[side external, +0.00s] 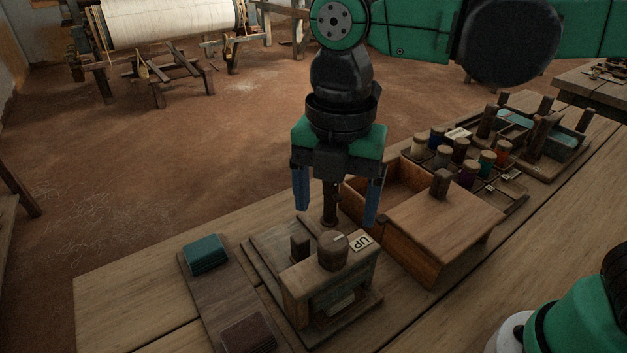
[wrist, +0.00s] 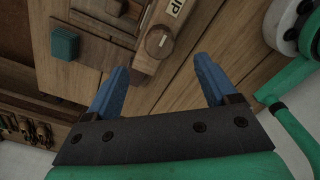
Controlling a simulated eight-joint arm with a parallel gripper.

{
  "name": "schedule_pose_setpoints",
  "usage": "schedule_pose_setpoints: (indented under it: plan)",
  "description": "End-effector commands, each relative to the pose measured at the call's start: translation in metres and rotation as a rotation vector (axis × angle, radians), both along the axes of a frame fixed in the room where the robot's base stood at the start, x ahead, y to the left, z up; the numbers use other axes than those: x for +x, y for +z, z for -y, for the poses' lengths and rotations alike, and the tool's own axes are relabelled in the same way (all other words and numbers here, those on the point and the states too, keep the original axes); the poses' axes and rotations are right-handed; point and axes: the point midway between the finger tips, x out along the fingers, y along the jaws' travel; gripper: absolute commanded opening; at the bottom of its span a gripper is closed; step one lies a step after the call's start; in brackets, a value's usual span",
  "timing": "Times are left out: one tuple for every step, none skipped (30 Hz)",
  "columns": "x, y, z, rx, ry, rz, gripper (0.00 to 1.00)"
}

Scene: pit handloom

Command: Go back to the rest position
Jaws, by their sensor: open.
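My gripper (side external: 336,212) hangs pointing down with its two blue fingers apart. It is above the worktable (side external: 120,290), near a small wooden device with a round knob (side external: 333,252) and a label reading "UP" (side external: 361,241). A dark upright post (side external: 330,203) shows between the fingers in the side view; I cannot tell whether it is between or behind them. In the wrist view my gripper (wrist: 160,68) shows both blue fingers spread, with the knob (wrist: 159,42) beyond the gap. I see nothing held.
A board with a teal block (side external: 206,253) and a dark red block (side external: 248,334) lies left of the device. A wooden box (side external: 412,258) with a knobbed lid stands to its right, before several coloured spools (side external: 468,173). A loom roller (side external: 170,20) is behind.

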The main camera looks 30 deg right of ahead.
Motion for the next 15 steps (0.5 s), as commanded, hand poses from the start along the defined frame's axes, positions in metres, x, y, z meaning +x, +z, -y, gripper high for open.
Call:
schedule_pose_setpoints:
  plan:
    - [0.000, 0.000, 0.000, 0.000, 0.000, 0.000, 0.79]
    - [0.000, 0.000, 0.000, 0.001, -0.002, 0.001, 0.79]
    - [0.000, 0.000, 0.001, 0.002, -0.015, 0.003, 0.79]
    - [0.001, -0.001, 0.003, 0.005, -0.038, 0.009, 0.79]
    - [0.001, -0.001, 0.006, 0.010, -0.072, 0.016, 0.79]
    - [0.003, -0.002, 0.011, 0.021, -0.143, 0.033, 0.79]
    - [0.004, -0.003, 0.016, 0.033, -0.214, 0.049, 0.79]
    - [0.006, -0.004, 0.023, 0.048, -0.302, 0.069, 0.79]
    - [0.008, -0.006, 0.032, 0.074, -0.440, 0.099, 0.79]
    - [0.009, -0.008, 0.041, 0.099, -0.557, 0.124, 0.79]
    - [0.011, -0.010, 0.050, 0.127, -0.682, 0.149, 0.79]
    - [0.012, -0.013, 0.062, 0.170, -0.856, 0.183, 0.79]
    - [0.013, -0.015, 0.071, 0.205, -0.986, 0.207, 0.79]
    - [0.014, -0.017, 0.079, 0.242, -1.114, 0.229, 0.79]
    - [0.015, -0.021, 0.091, 0.296, -1.278, 0.255, 0.79]
